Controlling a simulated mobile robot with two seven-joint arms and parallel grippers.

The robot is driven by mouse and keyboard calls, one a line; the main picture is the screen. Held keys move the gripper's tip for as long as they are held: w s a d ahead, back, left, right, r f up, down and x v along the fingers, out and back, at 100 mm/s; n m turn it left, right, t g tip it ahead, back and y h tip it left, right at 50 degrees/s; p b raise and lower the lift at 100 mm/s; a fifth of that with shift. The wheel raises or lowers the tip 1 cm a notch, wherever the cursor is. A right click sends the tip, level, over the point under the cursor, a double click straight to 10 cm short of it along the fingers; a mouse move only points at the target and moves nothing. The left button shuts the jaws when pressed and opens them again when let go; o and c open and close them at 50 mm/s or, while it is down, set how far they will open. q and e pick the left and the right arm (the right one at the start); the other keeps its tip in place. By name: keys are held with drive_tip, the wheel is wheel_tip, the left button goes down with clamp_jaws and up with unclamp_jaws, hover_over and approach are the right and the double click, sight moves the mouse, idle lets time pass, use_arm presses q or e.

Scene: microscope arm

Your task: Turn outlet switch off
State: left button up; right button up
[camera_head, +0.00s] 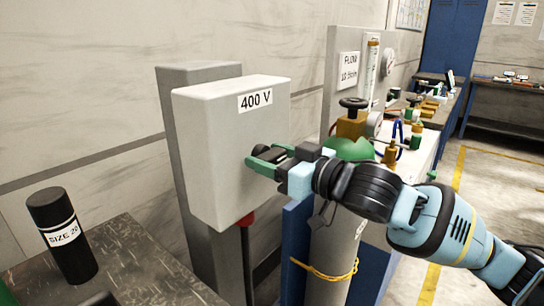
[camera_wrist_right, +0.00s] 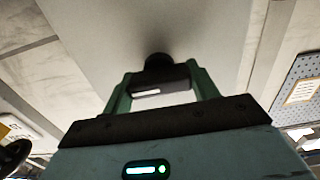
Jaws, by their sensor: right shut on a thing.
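The outlet switch is a black rotary knob (camera_head: 264,152) on the right-hand face of a light grey box (camera_head: 215,150) labelled "400 V". My right gripper (camera_head: 266,162) reaches in from the right, and its green fingers are shut on the knob. In the right wrist view the knob's dark bar (camera_wrist_right: 160,80) lies between the two fingers (camera_wrist_right: 159,88), with its round base against the box face behind. The fingers partly hide the knob in the head view. My left gripper cannot be made out.
A black cylinder labelled "SIZE 20" (camera_head: 62,235) stands on a dark metal table (camera_head: 150,275) at the lower left. A grey gas cylinder (camera_head: 332,262) with a yellow tie stands below my right arm. Valves and a "FLOW" panel (camera_head: 347,70) are just behind.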

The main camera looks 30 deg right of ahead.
drive_tip(key=shift+r+n+p, duration=0.2)
drive_tip(key=shift+n+p, duration=0.8)
drive_tip(key=shift+p, duration=0.3)
drive_tip(key=n+p, duration=0.3)
drive_tip(key=shift+r+n+p, duration=0.1)
drive_tip(key=shift+n+p, duration=0.2)
drive_tip(key=shift+p, duration=0.05)
drive_tip(key=n+p, duration=0.2)
drive_tip(key=shift+a+n, duration=0.1)
drive_tip(key=shift+n, duration=0.3)
drive_tip(key=n+p, duration=0.3)
drive_tip(key=shift+n, duration=0.3)
drive_tip(key=n+p, duration=0.1)
drive_tip(key=n, duration=0.1)
drive_tip(key=shift+n, duration=0.3)
use_arm(q)
drive_tip(key=w+r+t+p, duration=0.1)
drive_tip(key=w+r, duration=0.1)
drive_tip(key=r, duration=0.5)
drive_tip(key=w+r+t+p, duration=0.1)
drive_tip(key=w+r, duration=0.2)
drive_tip(key=r, duration=0.5)
drive_tip(key=shift+w+a, duration=0.15)
drive_tip(key=shift+a, duration=0.1)
use_arm(e)
drive_tip(key=shift+f+n, duration=0.2)
drive_tip(key=shift+n, duration=0.65)
drive_tip(key=shift+f+n, duration=0.15)
drive_tip(key=shift+n, duration=0.7)
